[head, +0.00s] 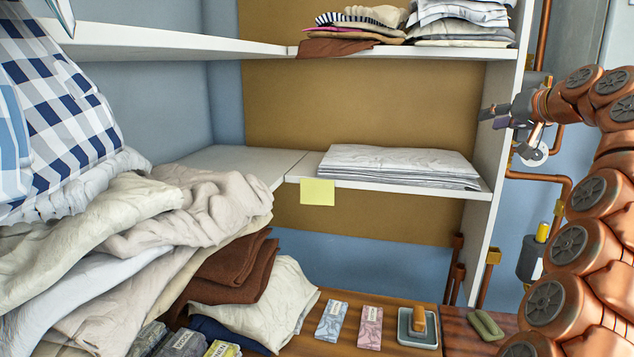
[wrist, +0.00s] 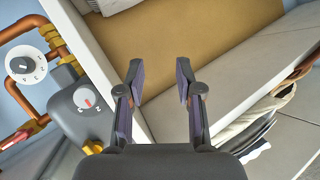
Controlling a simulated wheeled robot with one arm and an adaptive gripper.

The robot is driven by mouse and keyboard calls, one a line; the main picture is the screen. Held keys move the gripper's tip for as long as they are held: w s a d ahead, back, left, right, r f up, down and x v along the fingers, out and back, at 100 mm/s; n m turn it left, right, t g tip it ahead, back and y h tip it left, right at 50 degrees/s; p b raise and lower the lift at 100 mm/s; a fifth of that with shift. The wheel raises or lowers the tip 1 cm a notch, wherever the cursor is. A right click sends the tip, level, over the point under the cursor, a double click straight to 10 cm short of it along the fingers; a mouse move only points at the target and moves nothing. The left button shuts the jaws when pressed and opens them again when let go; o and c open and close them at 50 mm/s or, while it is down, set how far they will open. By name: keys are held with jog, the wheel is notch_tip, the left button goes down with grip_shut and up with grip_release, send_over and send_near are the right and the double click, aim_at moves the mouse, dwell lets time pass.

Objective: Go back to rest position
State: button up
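My gripper (head: 497,115) is raised at the upper right in the head view, at the end of my copper-coloured arm. It is beside the right side panel of the shelf unit (head: 489,190). In the wrist view my gripper (wrist: 160,85) shows two dark fingers with purple pads. They stand apart with nothing between them, and the shelf's white panel and brown back board lie beyond them.
Folded white linen (head: 400,165) lies on the middle shelf, which bears a yellow note (head: 317,192). Piled laundry (head: 110,240) fills the left. Packets and a grey dish (head: 418,328) sit on the wooden top below. Copper pipes and a dial (wrist: 25,65) are near the gripper.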

jog(key=s+a+f+n+g+y, duration=0.1)
jog(key=s+a+f+g, duration=0.2)
jog(key=s+a+f, duration=0.4)
jog(key=s+a+f+n+g, duration=0.1)
jog(key=s+a+f+g, duration=0.25)
jog(key=a, duration=0.65)
jog(key=s+a+f+n+g+y, duration=0.1)
jog(key=s+a+f+g, duration=0.1)
jog(key=s+a+f, duration=0.35)
jog(key=s+f+g+h, duration=0.2)
jog(key=s+f, duration=0.5)
jog(key=s, duration=0.5)
jog(key=s+f+g+h, duration=0.1)
jog(key=s+f+g, duration=0.1)
jog(key=s+f, duration=0.6)
jog(key=s+f+g+h+p, duration=0.1)
jog(key=s+f, duration=0.6)
jog(key=s, duration=0.9)
jog(key=shift+s+d+f+m+g+h, duration=0.15)
jog(key=shift+d+f+m+g+h, duration=0.2)
jog(key=shift+g+h, duration=0.55)
jog(key=shift+r, duration=0.1)
